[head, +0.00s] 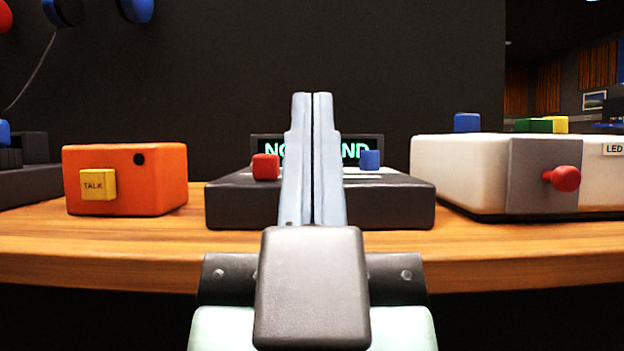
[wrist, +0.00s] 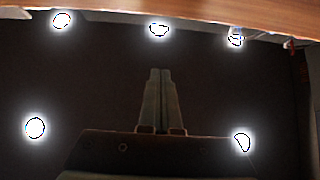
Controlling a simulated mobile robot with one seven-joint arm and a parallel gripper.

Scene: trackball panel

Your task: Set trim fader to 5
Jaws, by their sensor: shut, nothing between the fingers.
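A low dark console (head: 235,205) sits on the wooden table in the middle of the head view. It carries a red cap (head: 265,167) at left and a blue cap (head: 369,160) at right. No trim label or scale is readable, so I cannot tell which control is the trim fader. My gripper (head: 312,97) is shut and empty. Its fingers rise in front of the console and hide its middle. In the wrist view my gripper (wrist: 160,73) shows against a dark area below the table edge, with no control visible between its fingers.
A lit display (head: 374,142) with partly hidden green letters stands at the console's back. An orange box (head: 115,160) with a yellow TALK button (head: 98,185) is at left. A white box (head: 455,170) with a red knob (head: 562,178) is at right. The table's front edge (head: 130,270) is bare.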

